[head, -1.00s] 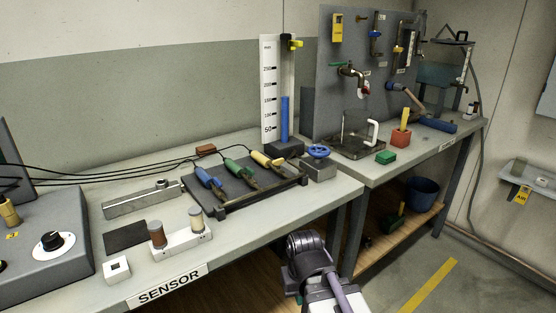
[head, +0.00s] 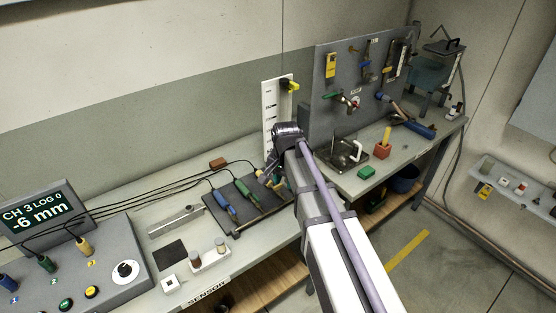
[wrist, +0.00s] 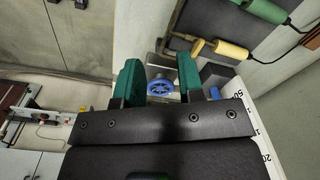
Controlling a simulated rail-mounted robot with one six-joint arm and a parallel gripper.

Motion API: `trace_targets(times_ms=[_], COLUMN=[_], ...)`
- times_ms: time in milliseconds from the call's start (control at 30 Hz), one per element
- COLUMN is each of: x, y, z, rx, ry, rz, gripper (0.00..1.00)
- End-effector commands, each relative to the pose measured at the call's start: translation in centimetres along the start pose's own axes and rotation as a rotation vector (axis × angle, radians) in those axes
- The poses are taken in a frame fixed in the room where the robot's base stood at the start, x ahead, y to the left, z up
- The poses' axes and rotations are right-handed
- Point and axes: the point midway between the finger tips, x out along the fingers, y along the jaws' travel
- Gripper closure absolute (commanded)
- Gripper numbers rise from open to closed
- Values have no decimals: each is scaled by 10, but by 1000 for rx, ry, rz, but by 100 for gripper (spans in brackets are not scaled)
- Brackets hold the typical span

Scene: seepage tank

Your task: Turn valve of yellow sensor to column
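The yellow sensor (wrist: 230,50) lies beside the green sensor (wrist: 264,10) on the dark rack in the wrist view. It is right of my gripper and apart from it. In the head view my arm mostly hides the yellow sensor. The column's white scale (head: 270,105) stands behind my arm, with its lower part hidden. The scale edge (wrist: 258,135) also shows in the wrist view. My gripper (wrist: 159,75) is open and empty, with green fingers. A blue handwheel (wrist: 160,88) appears between the fingers, seemingly below them.
The blue (head: 225,205) and green (head: 246,188) sensors lie on the rack, with black cables behind. A display (head: 38,214) reads CH 3 LOG 0, -6 mm. The grey panel (head: 325,110) with taps stands right of the column. Sample pots (head: 208,255) stand near the bench's front.

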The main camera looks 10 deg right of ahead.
Motion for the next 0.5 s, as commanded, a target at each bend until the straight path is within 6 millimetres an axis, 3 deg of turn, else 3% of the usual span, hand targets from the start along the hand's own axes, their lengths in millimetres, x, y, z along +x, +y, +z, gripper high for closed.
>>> trace_targets(times_ms=[33, 100, 167, 367, 500], x=[4, 7, 8, 9, 22], y=[-27, -47, -57, -61, -60], z=[-34, -59, -72, -76, -76], rx=[126, 301, 406, 492, 490], ry=[-6, -12, -16, -19, -18], rz=[6, 13, 19, 24, 24], gripper=[65, 65, 65, 65, 65])
